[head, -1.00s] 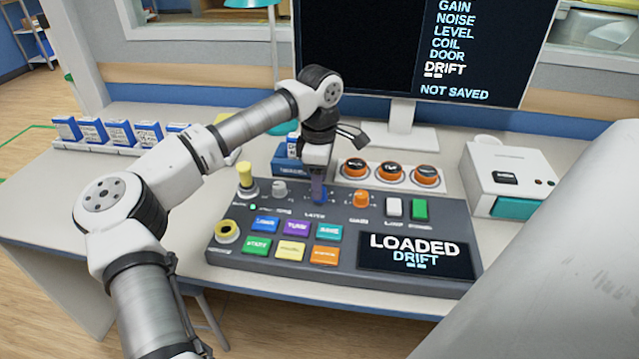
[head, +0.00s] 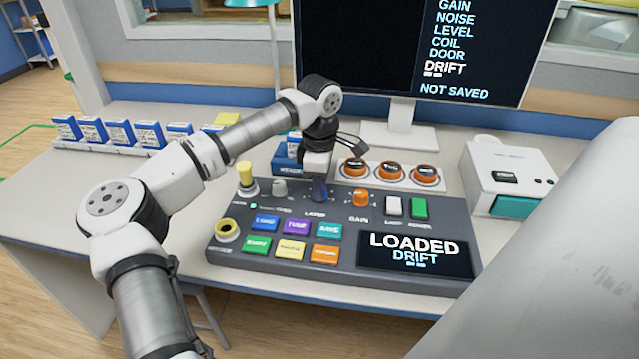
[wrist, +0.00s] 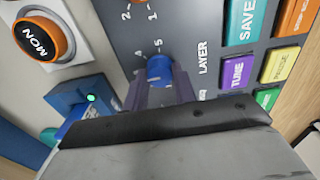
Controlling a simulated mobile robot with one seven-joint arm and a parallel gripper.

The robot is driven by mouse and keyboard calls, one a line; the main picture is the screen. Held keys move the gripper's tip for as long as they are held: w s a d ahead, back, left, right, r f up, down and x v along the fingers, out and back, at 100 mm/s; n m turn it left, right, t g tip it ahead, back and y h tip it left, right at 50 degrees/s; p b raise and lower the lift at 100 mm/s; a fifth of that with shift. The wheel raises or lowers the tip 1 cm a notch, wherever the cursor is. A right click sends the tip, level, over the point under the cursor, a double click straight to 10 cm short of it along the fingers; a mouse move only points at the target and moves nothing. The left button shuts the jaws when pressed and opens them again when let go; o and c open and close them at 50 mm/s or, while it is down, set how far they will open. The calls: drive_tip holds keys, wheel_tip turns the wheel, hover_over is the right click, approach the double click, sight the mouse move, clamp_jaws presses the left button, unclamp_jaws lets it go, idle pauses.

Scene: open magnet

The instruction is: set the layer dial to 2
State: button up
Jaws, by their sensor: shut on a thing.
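The layer dial is a blue knob on the grey console, beside the word LAYER; it shows best in the wrist view (wrist: 160,69). My gripper (wrist: 162,84) points down at it, with its two grey-purple fingers on either side of the knob, shut on it. In the head view my gripper (head: 319,188) stands over the dial's place and hides most of the knob. Printed digits 4 and 5 show near the knob and 2 and 1 farther off in the wrist view. I cannot tell where the dial's mark points.
The orange gain knob (head: 361,198) is close to the right of my gripper, and a grey knob (head: 280,188) to its left. Orange-ringed buttons (head: 391,172) and a blue box (head: 287,157) stand behind. The console screen (head: 415,255) reads LOADED DRIFT; the monitor (head: 455,50) reads NOT SAVED.

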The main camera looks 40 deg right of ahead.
drive_tip(key=n+b, duration=0.1)
drive_tip(key=n, duration=0.3)
drive_tip(key=shift+n, duration=0.4)
drive_tip(key=n+b, duration=0.1)
drive_tip(key=n, duration=0.3)
drive_tip(key=shift+n, duration=0.4)
idle(0.3)
drive_tip(key=o, duration=1)
drive_tip(key=shift+r, duration=0.15)
wheel_tip(320, 180, up, 14)
drive_tip(key=shift+f, duration=0.2)
